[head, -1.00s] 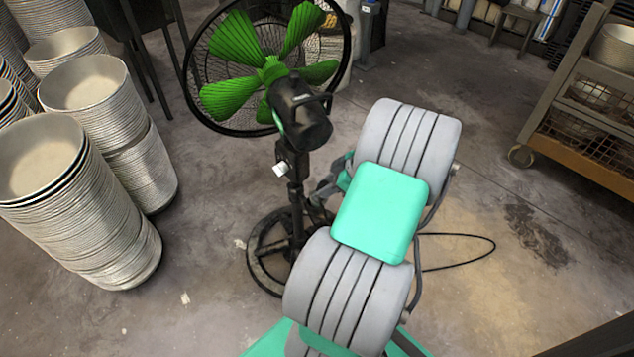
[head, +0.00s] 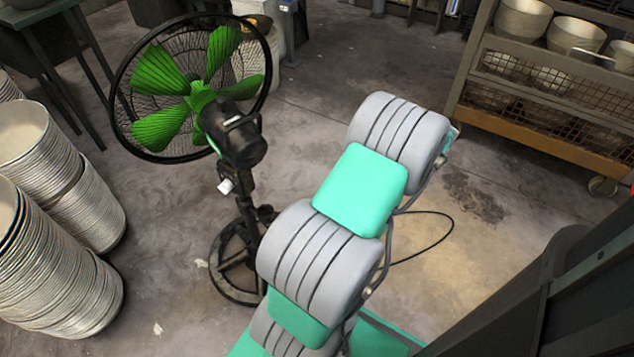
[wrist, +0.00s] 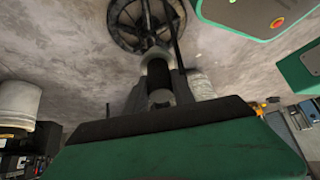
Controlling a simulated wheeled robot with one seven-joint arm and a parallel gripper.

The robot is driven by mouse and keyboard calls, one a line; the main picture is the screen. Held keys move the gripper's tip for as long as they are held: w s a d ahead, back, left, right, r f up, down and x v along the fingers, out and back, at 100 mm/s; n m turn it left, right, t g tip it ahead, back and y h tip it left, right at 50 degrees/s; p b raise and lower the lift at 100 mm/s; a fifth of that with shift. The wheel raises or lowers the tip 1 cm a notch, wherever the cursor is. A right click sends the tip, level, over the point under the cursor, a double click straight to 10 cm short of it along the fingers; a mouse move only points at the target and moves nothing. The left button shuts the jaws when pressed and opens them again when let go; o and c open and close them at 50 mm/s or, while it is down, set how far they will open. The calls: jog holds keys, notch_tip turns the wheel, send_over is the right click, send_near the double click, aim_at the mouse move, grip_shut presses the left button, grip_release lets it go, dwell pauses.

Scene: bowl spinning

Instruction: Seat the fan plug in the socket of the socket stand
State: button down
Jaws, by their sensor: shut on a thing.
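The green-bladed fan (head: 200,105) stands upright on a black pole with a round base (head: 235,262), left of my arm in the head view. The base also shows at the top of the wrist view (wrist: 146,18). My gripper (wrist: 160,88) is hidden behind my arm in the head view. In the wrist view its dark fingers are shut on a pale and black cylindrical piece (wrist: 160,68), which looks like the fan plug. Its prongs cannot be made out. A black cord (head: 447,232) loops over the floor right of my arm. I cannot surely identify the socket stand.
Tall stacks of bowls (head: 65,275) stand at the left. A wheeled rack with bowls (head: 545,110) stands at the upper right. A large dark metal structure (head: 560,300) fills the lower right. A grey post (head: 289,35) stands behind the fan.

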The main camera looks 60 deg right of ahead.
jog(key=s+d+r+g+h+p, duration=0.1)
jog(key=s+d+r+g+p, duration=0.1)
jog(key=r, duration=0.4)
jog(key=shift+s+h+p, duration=0.3)
jog(key=shift+s+p, duration=0.35)
jog(key=shift+r, duration=0.1)
